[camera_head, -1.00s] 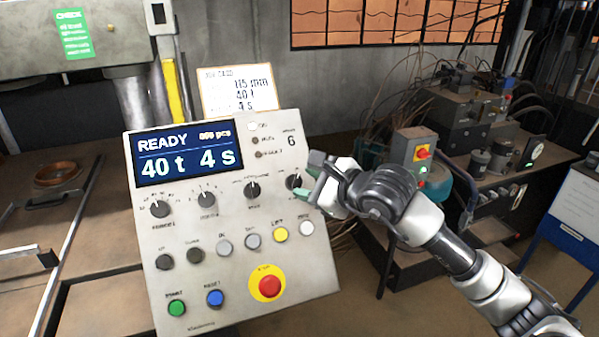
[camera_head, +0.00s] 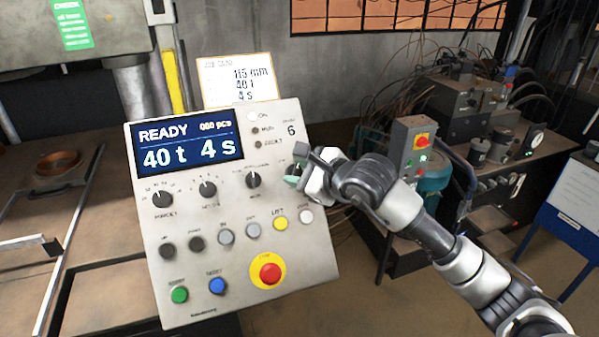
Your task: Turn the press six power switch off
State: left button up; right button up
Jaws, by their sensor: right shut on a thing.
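The press six control panel (camera_head: 205,258) is a tilted grey box marked with a 6. Its lit display (camera_head: 188,146) reads READY, 40 t, 4 s. A row of dark rotary knobs runs below the display. The rightmost knob is at my right gripper (camera_head: 297,173), which is shut on it and hides most of it, including its pointer. The white lamp (camera_head: 252,116) at the panel's top right looks lit. My left gripper is not in view.
The panel also has a red emergency stop (camera_head: 270,273) on yellow, a green button (camera_head: 179,294) and a blue button (camera_head: 217,285). A paper card (camera_head: 238,82) stands behind it. A hydraulic unit with a grey switch box (camera_head: 408,150) stands at the right.

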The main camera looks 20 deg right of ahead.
jog(key=shift+w+n+g+y+b, duration=0.1)
jog(key=shift+n+g+y+b, duration=0.3)
jog(key=shift+n+g+b, duration=0.75)
jog(key=n+b, duration=0.1)
jog(key=n, duration=0.1)
jog(key=n+g+b, duration=0.1)
jog(key=n, duration=0.1)
jog(key=shift+w+d+r+n+b, duration=0.1)
jog(key=shift+r+n+b, duration=0.1)
jog(key=shift+n+b, duration=0.1)
jog(key=shift+r+n+g+b, duration=0.1)
jog(key=shift+n+g+b, duration=0.25)
jog(key=shift+n+g, duration=0.6)
jog(key=shift+r+n+g+h, duration=0.1)
jog(key=shift+n+g+h, duration=0.35)
jog(key=shift+n, duration=0.85)
jog(key=o, duration=0.6)
jog(key=shift+b, duration=0.3)
